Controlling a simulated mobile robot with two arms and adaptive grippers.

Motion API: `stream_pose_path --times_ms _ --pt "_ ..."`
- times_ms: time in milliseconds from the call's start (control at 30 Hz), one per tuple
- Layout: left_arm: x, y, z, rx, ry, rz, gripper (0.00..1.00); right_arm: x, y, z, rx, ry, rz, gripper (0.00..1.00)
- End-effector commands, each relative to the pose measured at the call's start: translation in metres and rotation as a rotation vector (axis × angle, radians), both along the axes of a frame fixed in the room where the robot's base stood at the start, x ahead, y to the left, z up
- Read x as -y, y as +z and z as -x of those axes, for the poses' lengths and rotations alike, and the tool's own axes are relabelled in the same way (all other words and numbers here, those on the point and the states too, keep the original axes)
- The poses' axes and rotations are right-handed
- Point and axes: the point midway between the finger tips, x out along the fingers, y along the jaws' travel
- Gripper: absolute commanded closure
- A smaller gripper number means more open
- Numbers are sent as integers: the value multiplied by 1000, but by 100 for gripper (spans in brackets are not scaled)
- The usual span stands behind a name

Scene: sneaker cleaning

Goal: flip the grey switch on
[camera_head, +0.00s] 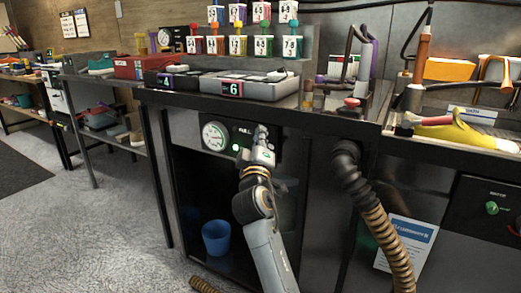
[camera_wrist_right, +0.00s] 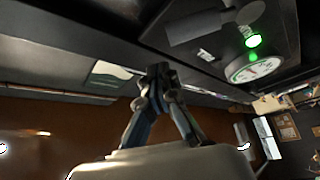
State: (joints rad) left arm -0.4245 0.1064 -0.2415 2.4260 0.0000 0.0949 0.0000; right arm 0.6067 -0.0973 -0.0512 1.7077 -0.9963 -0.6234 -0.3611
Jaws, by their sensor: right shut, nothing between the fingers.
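My right gripper (camera_head: 262,132) is shut and empty, in front of the dark control panel under the bench. It also shows in the right wrist view (camera_wrist_right: 158,73), with its fingertips together. In that view a grey cylindrical part (camera_wrist_right: 198,22) sticks out of the panel beside a glowing green light (camera_wrist_right: 253,41); it may be the grey switch, but I cannot tell its position. The fingertips look apart from it. In the head view the gripper covers that part of the panel, right of the green light (camera_head: 236,148). My left gripper is not in view.
A round gauge (camera_head: 215,136) sits on the panel left of the gripper. Below is a dark open recess with a blue bucket (camera_head: 216,238). A ribbed hose (camera_head: 372,205) hangs to the right. The bench edge (camera_head: 260,112) runs just above the gripper.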

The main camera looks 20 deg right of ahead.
Motion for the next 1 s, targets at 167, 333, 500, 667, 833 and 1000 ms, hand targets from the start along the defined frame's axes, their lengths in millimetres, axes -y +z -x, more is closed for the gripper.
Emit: stream_pose_path --times_ms 167,333,500,667,833,1000 --pt "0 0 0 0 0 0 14 0 34 0 4 1 0 100" --pt "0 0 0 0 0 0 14 0 49 0 0 0 -1 100" --pt "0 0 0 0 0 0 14 0 52 0 -2 0 -1 100" --pt "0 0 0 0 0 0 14 0 52 0 -1 0 -1 100" --pt "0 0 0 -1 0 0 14 0 52 0 -1 0 -1 100" --pt "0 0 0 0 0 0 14 -7 34 4 6 51 -17 100"
